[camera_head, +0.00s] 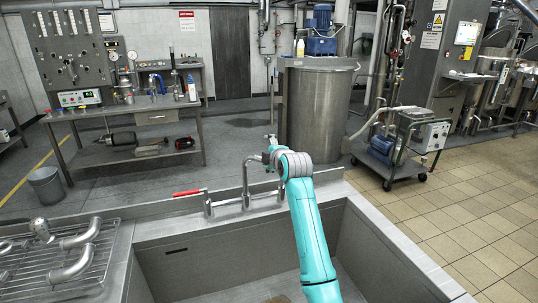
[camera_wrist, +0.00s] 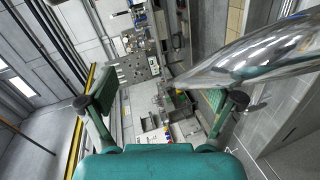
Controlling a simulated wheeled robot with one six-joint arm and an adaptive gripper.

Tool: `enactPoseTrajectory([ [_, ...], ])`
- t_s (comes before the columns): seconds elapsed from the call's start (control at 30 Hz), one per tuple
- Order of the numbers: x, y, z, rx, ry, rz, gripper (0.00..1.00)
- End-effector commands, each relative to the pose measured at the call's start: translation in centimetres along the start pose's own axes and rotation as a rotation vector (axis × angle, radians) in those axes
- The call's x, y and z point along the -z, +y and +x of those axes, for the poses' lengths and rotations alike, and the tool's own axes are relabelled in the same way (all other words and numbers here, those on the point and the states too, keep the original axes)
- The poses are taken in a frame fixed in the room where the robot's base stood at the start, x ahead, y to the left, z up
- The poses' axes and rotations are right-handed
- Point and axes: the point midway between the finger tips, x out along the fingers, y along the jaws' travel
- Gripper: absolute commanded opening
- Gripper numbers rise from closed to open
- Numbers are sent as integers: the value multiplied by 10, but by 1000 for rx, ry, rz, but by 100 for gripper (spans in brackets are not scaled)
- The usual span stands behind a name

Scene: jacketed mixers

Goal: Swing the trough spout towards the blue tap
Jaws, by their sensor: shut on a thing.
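The trough spout (camera_head: 246,184) is a chrome gooseneck rising from the back rim of the steel trough (camera_head: 195,258). Its bent top points right, to my gripper (camera_head: 270,153). In the wrist view the spout's shiny tube (camera_wrist: 255,58) comes in from the right, close to the right finger. My gripper (camera_wrist: 160,102) is shut on the spout, though the fingers look apart in this view and the contact is not clear. A tap with a red lever (camera_head: 187,192) stands left of the spout. I cannot see the blue tap; my arm covers the rim right of the spout.
A rack with bent pipe fittings (camera_head: 78,250) lies left of the trough. Behind stand a workbench (camera_head: 130,150), a large steel vessel (camera_head: 316,110) and a wheeled pump cart (camera_head: 405,145). The tiled floor at right is clear.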

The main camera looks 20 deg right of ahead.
Motion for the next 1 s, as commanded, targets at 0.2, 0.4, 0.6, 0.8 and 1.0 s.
enactPoseTrajectory([
  [0.2, 2, 15, -17, -31, 2, -3, 52],
  [0.4, 3, 13, -29, -31, 2, -3, 50],
  [0.6, 4, 12, -40, -32, 2, -3, 48],
  [0.8, 5, 5, -51, -22, 3, -1, 48],
  [1.0, 6, 1, -62, -17, 4, 0, 48],
])
